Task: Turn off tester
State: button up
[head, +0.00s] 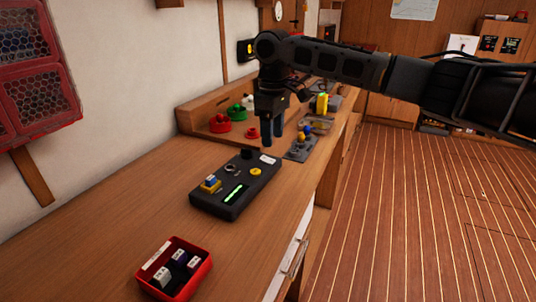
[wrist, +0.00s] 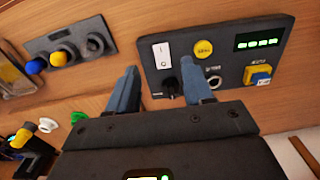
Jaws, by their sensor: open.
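The tester (head: 220,200) is a black box on the wooden bench, below and left of my gripper (head: 272,133) in the head view. Its display (head: 234,194) is lit green, also in the wrist view (wrist: 257,41). The panel carries a white rocker switch (wrist: 162,55), a yellow button (wrist: 203,48), a black knob (wrist: 171,87), a round metal socket (wrist: 213,82) and a blue-and-yellow block (wrist: 259,75). My gripper is open and empty, its two fingers pointing down above the knob end of the tester. In the wrist view, the right finger partly covers the panel beside the knob.
A red tray (head: 207,254) with small labelled blocks stands at the near end of the bench. Behind are red and green coils (head: 236,113) and a grey plate (head: 297,152) with knobs. The bench between tray and tester is clear.

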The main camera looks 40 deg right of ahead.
aim_at(272, 160)
jog(key=shift+f, duration=3.15)
